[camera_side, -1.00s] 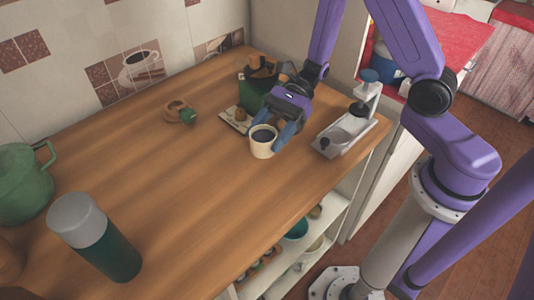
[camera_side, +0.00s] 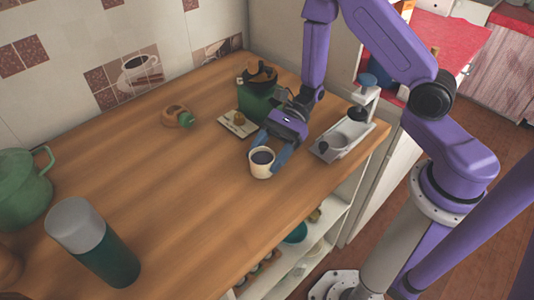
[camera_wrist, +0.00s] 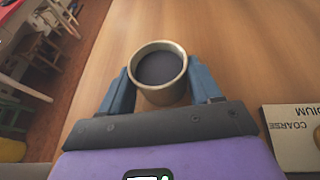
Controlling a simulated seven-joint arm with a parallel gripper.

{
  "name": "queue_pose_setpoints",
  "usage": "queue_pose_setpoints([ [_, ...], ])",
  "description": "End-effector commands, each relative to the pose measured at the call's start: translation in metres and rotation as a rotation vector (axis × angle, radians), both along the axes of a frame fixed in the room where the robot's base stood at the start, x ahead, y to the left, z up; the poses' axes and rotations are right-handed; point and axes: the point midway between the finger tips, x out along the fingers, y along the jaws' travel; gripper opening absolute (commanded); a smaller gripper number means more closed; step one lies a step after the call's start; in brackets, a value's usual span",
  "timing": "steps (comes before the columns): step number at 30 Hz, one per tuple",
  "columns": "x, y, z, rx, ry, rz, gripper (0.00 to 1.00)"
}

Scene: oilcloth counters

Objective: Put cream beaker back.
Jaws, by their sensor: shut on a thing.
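The cream beaker (camera_side: 262,164) is on or just above the wooden counter, upright, with dark contents filling its mouth. In the wrist view the beaker (camera_wrist: 158,92) sits between the two blue fingers, its round rim facing the camera. My gripper (camera_side: 270,152) is shut on the beaker, one finger on each side. It also shows in the wrist view (camera_wrist: 160,88). I cannot tell whether the beaker's base touches the counter.
A card (camera_side: 237,124) with a small brown item lies behind the beaker. A green flask (camera_side: 115,262) and green pot (camera_side: 22,187) stand left. The counter's middle is clear.

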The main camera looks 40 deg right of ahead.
Motion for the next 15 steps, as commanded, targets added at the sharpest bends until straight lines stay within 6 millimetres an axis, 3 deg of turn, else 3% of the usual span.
queue_pose_setpoints([
  [3,-0.0001,0.0003,-0.0029,0.000,0.000,0.001,0.27],
  [4,-0.0001,0.0003,-0.0026,0.000,-0.001,0.001,0.73],
  [6,-0.0001,0.0003,-0.0025,0.000,-0.001,0.001,0.89],
  [15,0.0000,0.0002,-0.0017,0.000,0.000,0.000,0.89],
])
